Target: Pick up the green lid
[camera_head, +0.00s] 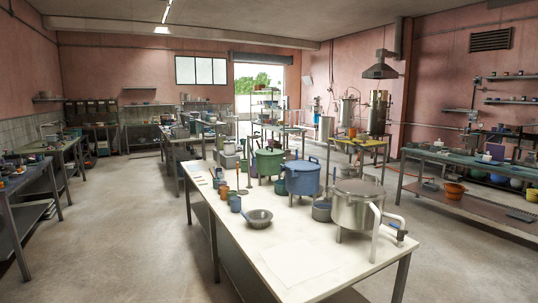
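A green pot (268,163) stands on the long white-topped table (290,262), toward its far half. Its top is also green, but at this size I cannot tell whether that is a lid or the pot's rim. No separate green lid can be made out. A blue pot (302,177) stands to the right of the green pot and nearer. My gripper is not in view.
Open floor (135,230) lies to the left; a side bench (470,165) is right.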

